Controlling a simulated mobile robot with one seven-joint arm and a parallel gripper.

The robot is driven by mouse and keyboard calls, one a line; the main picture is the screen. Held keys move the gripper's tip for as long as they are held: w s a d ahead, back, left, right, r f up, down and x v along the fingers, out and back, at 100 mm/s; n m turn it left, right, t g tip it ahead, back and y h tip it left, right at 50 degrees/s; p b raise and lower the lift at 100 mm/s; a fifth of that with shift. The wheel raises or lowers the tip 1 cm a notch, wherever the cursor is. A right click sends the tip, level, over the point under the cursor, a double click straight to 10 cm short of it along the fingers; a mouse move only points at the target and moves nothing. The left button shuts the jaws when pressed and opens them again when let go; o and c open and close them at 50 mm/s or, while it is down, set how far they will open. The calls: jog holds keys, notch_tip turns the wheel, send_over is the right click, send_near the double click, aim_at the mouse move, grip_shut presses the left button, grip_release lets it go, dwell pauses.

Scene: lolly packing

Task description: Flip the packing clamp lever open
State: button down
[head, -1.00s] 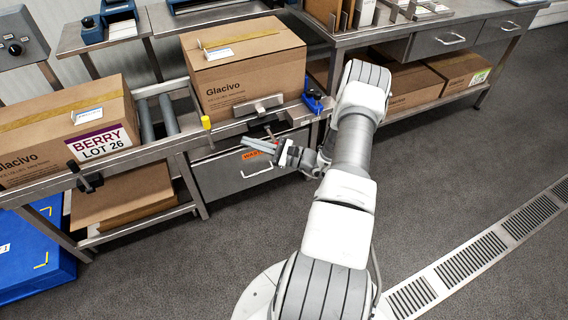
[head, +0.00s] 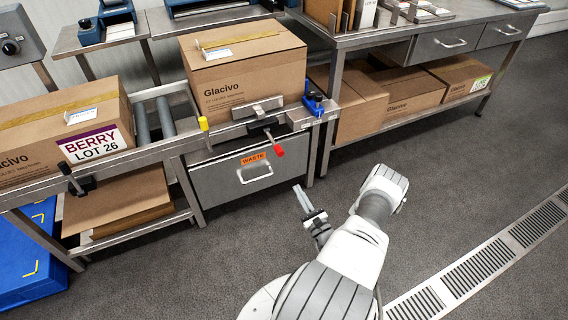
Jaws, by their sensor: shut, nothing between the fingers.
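The packing clamp (head: 258,109) sits at the front edge of the roller bench, in front of a Glacivo carton (head: 246,76). Its metal bar is near the carton's lower front. The clamp lever (head: 272,140) has a dark arm and a red tip, and it sticks out forward and down from the bench edge over the waste drawer. My gripper (head: 302,198) is shut and empty. It is in front of and below the lever, to its right, well apart from it, over the floor.
The waste drawer (head: 236,175) with its handle is under the clamp. A blue device (head: 314,103) stands on the bench right of the clamp. A yellow-tipped post (head: 203,124) is to the left. Another carton (head: 60,139) stands further left. The floor around my arm is clear.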

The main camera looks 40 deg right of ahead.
jog(key=shift+w, duration=0.15)
jog(key=b, duration=0.3)
send_near(273, 142)
jog(key=shift+w+d+f, duration=0.3)
jog(key=shift+w+f, duration=0.05)
jog(key=shift+w, duration=0.3)
jog(key=shift+w+d+f, duration=0.35)
jog(key=shift+w+f, duration=0.05)
jog(key=shift+w, duration=0.25)
jog(key=shift+r, duration=0.1)
jog(key=shift+r+g+p, duration=0.35)
jog(key=shift+g+p, duration=0.25)
jog(key=shift+p, duration=0.3)
